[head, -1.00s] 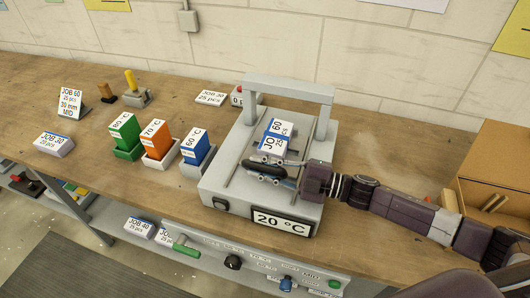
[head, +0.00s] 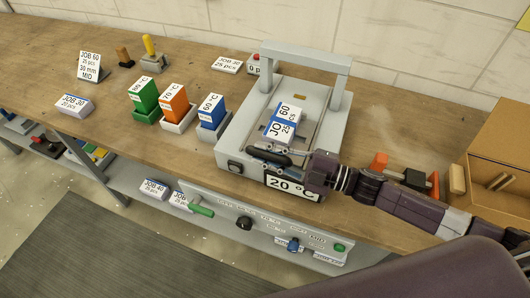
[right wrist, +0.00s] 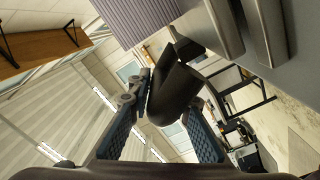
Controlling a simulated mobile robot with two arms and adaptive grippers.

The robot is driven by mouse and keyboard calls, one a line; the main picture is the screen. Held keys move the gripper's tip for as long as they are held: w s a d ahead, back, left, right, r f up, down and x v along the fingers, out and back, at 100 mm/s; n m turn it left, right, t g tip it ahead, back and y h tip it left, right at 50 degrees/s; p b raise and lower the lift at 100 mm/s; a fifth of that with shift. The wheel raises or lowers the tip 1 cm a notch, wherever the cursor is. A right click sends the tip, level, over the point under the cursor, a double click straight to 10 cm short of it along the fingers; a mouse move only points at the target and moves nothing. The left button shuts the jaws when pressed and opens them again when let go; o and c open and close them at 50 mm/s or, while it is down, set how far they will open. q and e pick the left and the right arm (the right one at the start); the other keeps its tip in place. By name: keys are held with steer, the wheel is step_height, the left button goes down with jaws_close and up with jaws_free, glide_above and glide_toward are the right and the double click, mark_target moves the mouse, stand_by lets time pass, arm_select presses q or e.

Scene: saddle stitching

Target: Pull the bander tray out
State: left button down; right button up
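The bander (head: 236,140) is a grey machine with a raised grey bar across it and a "20 °C" sign at its front. Its tray bears a white and blue JOB 60 stack (head: 283,120). The tray's dark rounded handle (head: 268,155) is at the front, partly covered by my gripper. My right gripper (head: 282,156) reaches in from the right, its fingers about the handle. In the right wrist view the dark handle (right wrist: 176,95) lies between the blue-padded fingers and looks held. My left gripper is in neither view.
Green (head: 143,95), orange (head: 174,102) and blue (head: 210,109) blocks stand left of the bander. An open cardboard box (head: 505,125) is at the right, with small tools beside my arm. A shelf and control panel (head: 265,225) lie below the table's front edge.

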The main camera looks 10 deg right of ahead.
mark_target(291, 162)
steer(key=o, duration=0.3)
steer(key=shift+o, duration=0.2)
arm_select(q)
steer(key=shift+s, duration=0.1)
arm_select(e)
steer(key=shift+d, duration=0.1)
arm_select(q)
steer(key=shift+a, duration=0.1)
arm_select(e)
steer(key=v, duration=1.2)
